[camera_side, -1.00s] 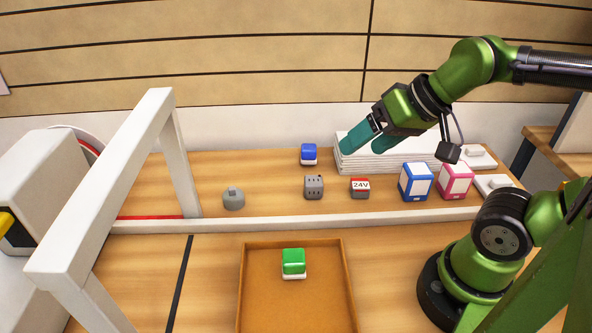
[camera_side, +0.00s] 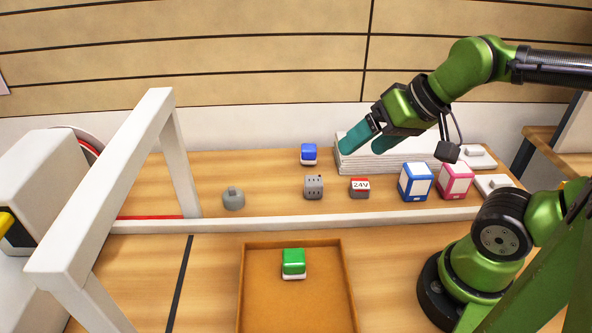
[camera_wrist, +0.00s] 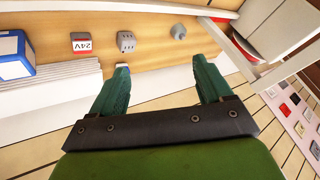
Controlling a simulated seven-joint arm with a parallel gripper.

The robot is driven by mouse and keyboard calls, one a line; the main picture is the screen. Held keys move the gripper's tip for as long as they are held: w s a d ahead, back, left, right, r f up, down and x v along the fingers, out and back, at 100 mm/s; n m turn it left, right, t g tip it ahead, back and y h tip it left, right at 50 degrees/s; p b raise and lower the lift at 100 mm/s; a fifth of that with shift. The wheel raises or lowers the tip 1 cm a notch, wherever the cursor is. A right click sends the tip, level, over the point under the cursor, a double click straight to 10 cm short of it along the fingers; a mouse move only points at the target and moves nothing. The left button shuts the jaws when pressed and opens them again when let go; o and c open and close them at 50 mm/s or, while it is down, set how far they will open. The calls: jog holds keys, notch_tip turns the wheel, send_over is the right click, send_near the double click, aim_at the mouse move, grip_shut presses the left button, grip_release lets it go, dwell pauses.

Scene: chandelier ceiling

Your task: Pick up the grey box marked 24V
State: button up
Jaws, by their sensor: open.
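The grey box marked 24V (camera_side: 360,188) sits on the wooden shelf, with a red and white label on top. In the wrist view the 24V box (camera_wrist: 82,43) lies at the upper left, between a blue-and-white box and a grey box with holes. My gripper (camera_side: 365,143) is open and empty, above the white stacked panels and higher than the 24V box, up and slightly right of it in the side view. In the wrist view both teal fingers of my gripper (camera_wrist: 160,85) are spread apart with nothing between them.
A grey holed box (camera_side: 313,187) stands left of the 24V box; blue (camera_side: 416,182) and pink (camera_side: 455,181) boxes stand right. White panels (camera_side: 400,160) lie behind. A brown tray (camera_side: 262,305) holds a green block (camera_side: 293,262). A white frame (camera_side: 160,110) stands left.

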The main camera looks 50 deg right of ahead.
jog(key=w+d+f+m+g, duration=0.2)
jog(key=w+d+f+m, duration=0.1)
jog(key=m+g+h, duration=0.2)
jog(key=m+g, duration=0.3)
jog(key=m, duration=1.6)
send_over(361, 183)
notch_tip(361, 183, down, 4)
jog(key=f, duration=0.1)
notch_tip(361, 183, down, 16)
jog(key=shift+f, duration=0.1)
jog(key=shift+c, duration=0.3)
jog(key=c, duration=1)
